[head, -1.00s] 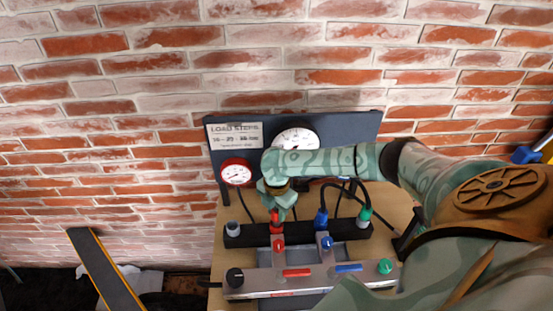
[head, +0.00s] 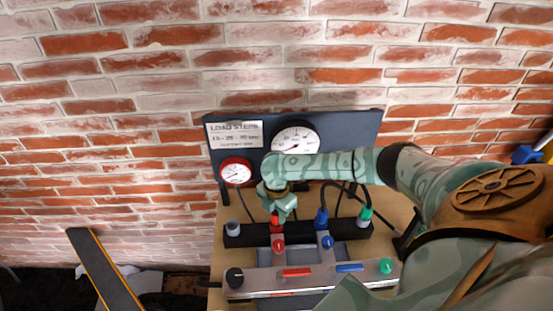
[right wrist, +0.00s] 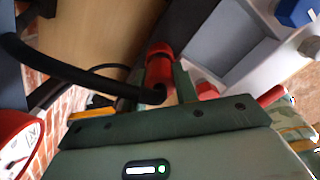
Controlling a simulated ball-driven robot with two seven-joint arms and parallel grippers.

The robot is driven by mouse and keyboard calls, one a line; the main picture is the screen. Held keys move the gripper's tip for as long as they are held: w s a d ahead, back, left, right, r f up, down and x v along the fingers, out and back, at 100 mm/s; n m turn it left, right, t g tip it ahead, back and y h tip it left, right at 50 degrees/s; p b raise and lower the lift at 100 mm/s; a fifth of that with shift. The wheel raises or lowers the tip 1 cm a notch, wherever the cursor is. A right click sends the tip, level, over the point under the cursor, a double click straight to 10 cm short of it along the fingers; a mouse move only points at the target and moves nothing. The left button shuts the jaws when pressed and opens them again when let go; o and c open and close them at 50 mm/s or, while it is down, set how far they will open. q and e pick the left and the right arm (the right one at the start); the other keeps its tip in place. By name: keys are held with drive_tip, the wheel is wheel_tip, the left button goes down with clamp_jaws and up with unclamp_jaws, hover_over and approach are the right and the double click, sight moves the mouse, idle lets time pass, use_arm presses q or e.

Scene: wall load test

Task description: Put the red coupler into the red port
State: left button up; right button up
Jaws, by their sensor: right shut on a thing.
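My right gripper (head: 277,208) is over the black bar on the bench, left of the blue coupler. It is shut on the red coupler (head: 275,219), which shows below its fingers. In the right wrist view the red coupler (right wrist: 160,58) sits between the two fingers (right wrist: 169,84), with a black hose close to it. A red fitting (head: 278,242), seemingly the red port, is just in front of and below the coupler. I cannot tell whether the two touch. My left gripper is not in view.
A blue coupler (head: 321,218) and a green one (head: 365,214) stand to the right with black hoses. A grey fitting (head: 233,228) is at the left. Behind is a dark panel with a red gauge (head: 236,172) and a white gauge (head: 296,139).

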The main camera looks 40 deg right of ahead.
drive_tip(key=shift+f, duration=0.4)
idle(0.5)
drive_tip(key=o, duration=1.5)
drive_tip(key=shift+o, duration=0.2)
drive_tip(key=shift+r, duration=0.2)
wheel_tip(320, 180, up, 8)
drive_tip(key=p, duration=0.8)
drive_tip(key=shift+p, duration=0.3)
drive_tip(key=shift+f, duration=0.1)
drive_tip(key=shift+f, duration=0.1)
